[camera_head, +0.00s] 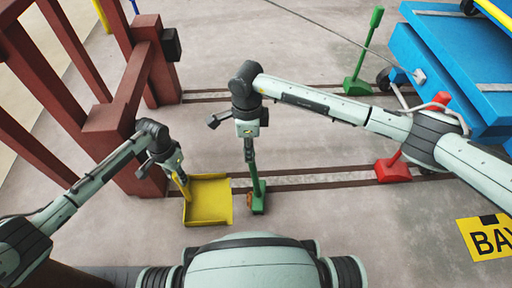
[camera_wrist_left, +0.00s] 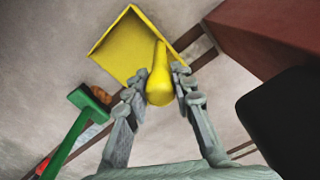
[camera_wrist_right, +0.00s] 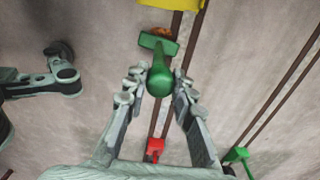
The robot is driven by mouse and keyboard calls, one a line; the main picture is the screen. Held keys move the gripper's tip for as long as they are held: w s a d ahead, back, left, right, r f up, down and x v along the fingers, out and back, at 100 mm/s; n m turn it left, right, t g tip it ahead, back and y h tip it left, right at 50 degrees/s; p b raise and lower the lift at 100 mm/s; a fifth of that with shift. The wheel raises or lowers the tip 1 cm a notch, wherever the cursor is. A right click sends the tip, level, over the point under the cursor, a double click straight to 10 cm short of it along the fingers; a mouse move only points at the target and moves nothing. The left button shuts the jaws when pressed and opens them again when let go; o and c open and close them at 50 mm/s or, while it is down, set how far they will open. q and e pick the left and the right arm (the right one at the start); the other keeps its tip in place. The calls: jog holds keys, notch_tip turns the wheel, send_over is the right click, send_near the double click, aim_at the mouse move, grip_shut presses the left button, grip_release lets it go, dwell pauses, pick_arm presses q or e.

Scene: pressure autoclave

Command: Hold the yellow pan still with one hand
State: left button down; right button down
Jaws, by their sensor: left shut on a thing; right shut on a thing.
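The yellow pan (camera_head: 208,203) lies on the floor, its open side facing right in the head view. My left gripper (camera_head: 179,174) is shut on the pan's upright yellow handle (camera_wrist_left: 160,80). The pan's tray (camera_wrist_left: 128,46) also shows in the left wrist view. My right gripper (camera_head: 249,147) is shut on the handle (camera_wrist_right: 160,80) of a green brush (camera_head: 258,196). The brush head (camera_wrist_right: 158,43) stands at floor level just right of the pan, apart from it. A small brown-orange piece (camera_wrist_left: 100,117) lies between brush head and pan, partly hidden.
A reddish-brown steel frame (camera_head: 130,120) stands left of the pan. Dark rails (camera_head: 310,182) cross the floor. A red brush (camera_head: 392,169), another green brush (camera_head: 358,80) and a blue cart (camera_head: 450,60) are to the right.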

jog(key=shift+a, duration=0.85)
jog(key=a, duration=0.3)
jog(key=shift+a, duration=0.35)
jog(key=a, duration=0.4)
dwell(0.4)
